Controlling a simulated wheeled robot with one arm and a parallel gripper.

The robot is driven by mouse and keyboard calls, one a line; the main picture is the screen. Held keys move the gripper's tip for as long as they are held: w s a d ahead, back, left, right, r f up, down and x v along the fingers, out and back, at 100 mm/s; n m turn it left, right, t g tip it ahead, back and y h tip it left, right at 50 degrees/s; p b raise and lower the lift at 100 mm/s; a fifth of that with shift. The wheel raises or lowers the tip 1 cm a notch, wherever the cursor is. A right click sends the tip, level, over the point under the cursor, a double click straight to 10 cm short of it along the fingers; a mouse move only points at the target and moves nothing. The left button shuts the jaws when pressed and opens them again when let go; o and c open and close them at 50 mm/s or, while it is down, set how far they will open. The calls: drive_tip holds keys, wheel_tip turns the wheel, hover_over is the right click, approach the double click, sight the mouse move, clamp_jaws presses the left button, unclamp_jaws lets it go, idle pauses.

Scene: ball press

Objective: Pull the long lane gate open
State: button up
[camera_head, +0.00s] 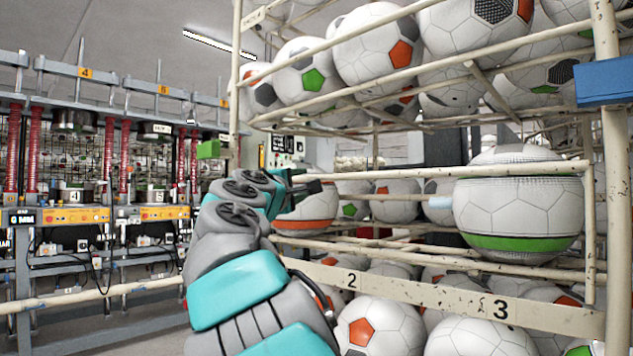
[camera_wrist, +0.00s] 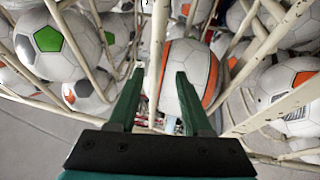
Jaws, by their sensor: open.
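A long cream rail frame (camera_head: 470,172), which looks like the lane gate, runs across the front of the ball rack at mid height. It reaches from near my gripper (camera_head: 308,187) to an upright at the right. In the wrist view my gripper (camera_wrist: 160,76) has its two green fingers apart. A cream bar (camera_wrist: 157,45) passes between or just beyond the fingertips; I cannot tell whether they touch it. An orange-striped ball (camera_wrist: 190,68) lies behind the right fingertip. The gate's far end is partly hidden by my arm in the head view.
A green-striped ball (camera_head: 518,205) sits behind the rails at the right. Balls fill the upper shelf and lower lanes, above and below a numbered strip (camera_head: 440,296). A blue block (camera_head: 605,86) is on the right post.

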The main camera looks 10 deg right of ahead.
drive_tip(key=shift+w+a+r, duration=0.2)
drive_tip(key=shift+w, duration=0.1)
drive_tip(key=shift+w+d+r, duration=0.15)
drive_tip(key=shift+w, duration=0.3)
drive_tip(key=shift+p+x, duration=0.55)
drive_tip(key=shift+x, duration=2.85)
drive_tip(key=shift+r, duration=0.1)
clamp_jaws()
